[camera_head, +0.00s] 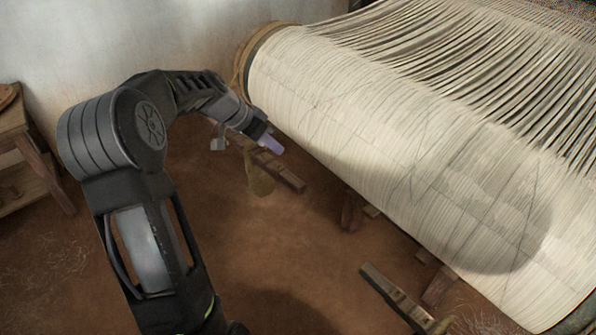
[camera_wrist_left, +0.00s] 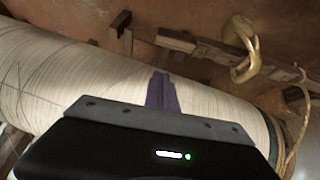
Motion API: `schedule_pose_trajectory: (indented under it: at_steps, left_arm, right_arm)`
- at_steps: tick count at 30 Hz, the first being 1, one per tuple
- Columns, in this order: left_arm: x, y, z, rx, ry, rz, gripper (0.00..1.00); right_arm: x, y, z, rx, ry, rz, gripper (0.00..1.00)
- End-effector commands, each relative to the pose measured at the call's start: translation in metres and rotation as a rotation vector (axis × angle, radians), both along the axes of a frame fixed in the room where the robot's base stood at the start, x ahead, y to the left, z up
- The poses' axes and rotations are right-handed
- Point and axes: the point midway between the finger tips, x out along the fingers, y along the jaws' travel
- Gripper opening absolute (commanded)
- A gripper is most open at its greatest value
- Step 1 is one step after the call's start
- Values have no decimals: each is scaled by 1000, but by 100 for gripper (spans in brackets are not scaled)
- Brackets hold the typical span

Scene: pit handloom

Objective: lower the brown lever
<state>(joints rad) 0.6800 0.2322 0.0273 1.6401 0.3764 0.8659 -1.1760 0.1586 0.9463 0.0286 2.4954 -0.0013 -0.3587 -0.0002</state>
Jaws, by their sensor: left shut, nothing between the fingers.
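Several brown wooden bars lie low near the loom, and I cannot tell for sure which is the brown lever. One brown bar (camera_head: 285,176) is just below and right of my left gripper (camera_head: 270,143); a brown bar also crosses the top right of the left wrist view (camera_wrist_left: 205,52). My left gripper is shut and empty, its purple fingers pressed together, and it also shows in the left wrist view (camera_wrist_left: 162,90). It appears apart from the bar, near the left end of the cloth roll. My right gripper is not in view.
The large roll of pale cloth (camera_head: 400,150) fills the right side. A tan loop (camera_head: 260,180) hangs beside the bar; it also shows in the wrist view (camera_wrist_left: 245,65). Another wooden bar (camera_head: 395,298) lies lower right. A wooden stool (camera_head: 35,150) stands left. Brown floor between is open.

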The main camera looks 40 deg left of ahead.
Motion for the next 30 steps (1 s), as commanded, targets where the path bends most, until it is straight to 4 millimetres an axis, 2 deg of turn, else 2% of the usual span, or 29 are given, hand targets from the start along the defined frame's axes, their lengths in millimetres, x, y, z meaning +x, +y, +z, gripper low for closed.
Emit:
schedule_pose_trajectory:
  at_steps: [11,17,23,30]
  left_arm:
    - [1,-1,-2,6,-2,-8,0]
    - [7,-5,-13,4,1,-8,0]
    - [22,-14,-39,3,2,-9,0]
    - [47,-28,-79,3,2,-9,0]
  right_arm:
    - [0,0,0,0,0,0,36]
    - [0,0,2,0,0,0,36]
    - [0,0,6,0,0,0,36]
    - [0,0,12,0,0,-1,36]
